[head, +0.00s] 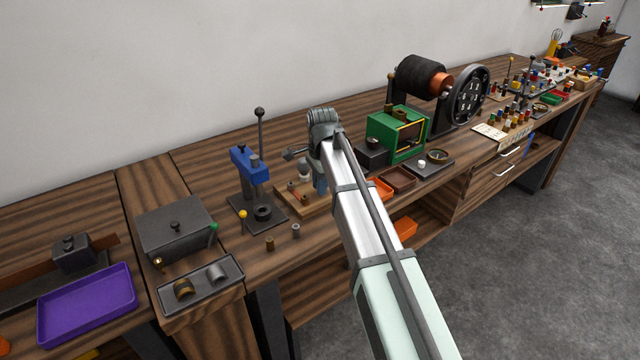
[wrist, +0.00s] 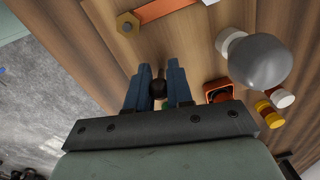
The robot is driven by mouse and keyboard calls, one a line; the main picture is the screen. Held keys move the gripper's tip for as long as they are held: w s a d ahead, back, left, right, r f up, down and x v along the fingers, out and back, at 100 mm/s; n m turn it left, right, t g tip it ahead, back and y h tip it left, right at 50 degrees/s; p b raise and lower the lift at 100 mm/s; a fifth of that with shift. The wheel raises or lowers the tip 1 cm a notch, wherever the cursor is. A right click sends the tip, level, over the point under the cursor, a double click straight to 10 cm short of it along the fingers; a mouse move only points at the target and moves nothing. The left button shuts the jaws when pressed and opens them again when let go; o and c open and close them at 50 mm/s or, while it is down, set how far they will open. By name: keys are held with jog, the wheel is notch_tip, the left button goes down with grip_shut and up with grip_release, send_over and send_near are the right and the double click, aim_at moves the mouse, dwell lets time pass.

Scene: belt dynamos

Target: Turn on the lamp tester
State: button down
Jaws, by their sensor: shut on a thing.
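The lamp tester is a light wooden board (head: 287,206) in the middle of the bench in the head view, partly hidden by my arm. A grey bulb (wrist: 260,60) stands on it in a white holder (wrist: 229,40), right of my fingers in the wrist view; the bulb looks unlit. A copper-coloured strip (wrist: 164,9) and a brass hex nut (wrist: 127,22) are also on the board. My gripper (wrist: 158,88) has its blue fingers down at the board, shut on a small dark knob (wrist: 157,87). The knob's lower part is hidden.
A blue press (head: 248,165) with a tall lever stands left of the board. A green machine (head: 394,135) and orange tray (head: 381,188) are to the right. A red-orange socket (wrist: 218,91) sits close beside my fingers. Two small metal parts (head: 270,244) lie in front.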

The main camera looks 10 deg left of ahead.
jog(key=shift+s+a+f+t+h, duration=0.15)
jog(key=shift+t+h, duration=0.45)
jog(key=shift+t, duration=0.1)
jog(key=c, duration=1.1)
grip_release()
notch_tip(320, 180, up, 12)
jog(key=s, duration=0.1)
jog(key=shift+s+a, duration=0.4)
jog(key=shift+a, duration=0.05)
